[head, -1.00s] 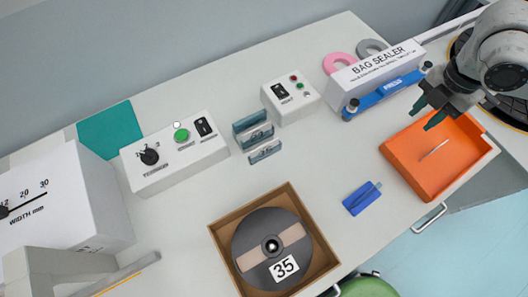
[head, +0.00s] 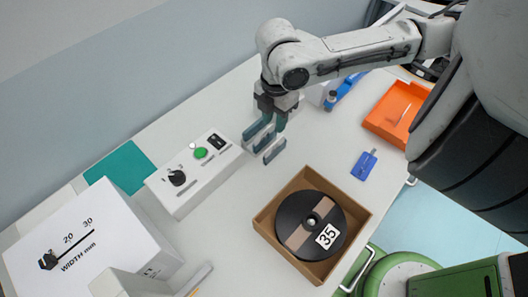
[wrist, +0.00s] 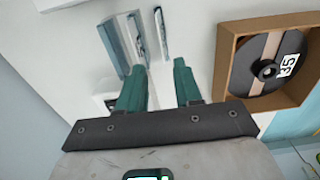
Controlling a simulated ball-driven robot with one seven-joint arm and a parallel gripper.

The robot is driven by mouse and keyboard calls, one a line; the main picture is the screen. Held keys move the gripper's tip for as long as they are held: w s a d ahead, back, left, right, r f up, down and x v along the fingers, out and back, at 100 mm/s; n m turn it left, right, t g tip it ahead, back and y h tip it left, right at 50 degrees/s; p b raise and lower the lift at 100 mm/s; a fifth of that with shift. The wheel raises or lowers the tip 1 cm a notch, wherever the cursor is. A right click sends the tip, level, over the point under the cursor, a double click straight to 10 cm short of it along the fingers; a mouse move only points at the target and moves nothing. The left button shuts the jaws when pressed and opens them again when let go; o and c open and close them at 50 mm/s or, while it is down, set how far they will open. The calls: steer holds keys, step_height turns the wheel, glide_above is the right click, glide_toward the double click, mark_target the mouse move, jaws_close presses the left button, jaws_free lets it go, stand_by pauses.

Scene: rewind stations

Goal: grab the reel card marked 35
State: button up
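Several blue-grey cards stand upright in a short row near the middle of the table; the front card (head: 274,151) is clear of my gripper in the head view. In the wrist view, the row shows as a wider card (wrist: 112,46), a middle card (wrist: 137,36) and a thin one (wrist: 160,33). Their numbers are not readable now, so I cannot tell which is marked 35. My gripper (head: 271,122) is at the back of the row, pointing down. Its teal fingers are apart with nothing visibly between them in the wrist view (wrist: 157,68).
A brown box (head: 268,222) holds a dark reel (head: 292,208) labelled 35. A white control box (head: 205,180) with a green button stands left of the cards. A blue tool (head: 364,165) and an orange tray (head: 382,123) lie right. Table between cards and brown box is clear.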

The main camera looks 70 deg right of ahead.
mark_target(275, 149)
step_height(275, 149, down, 10)
steer(key=shift+s+d+r+p, duration=0.1)
steer(key=shift+s+r+p, duration=0.1)
steer(key=shift+p, duration=0.3)
jaws_close()
stand_by(0.4)
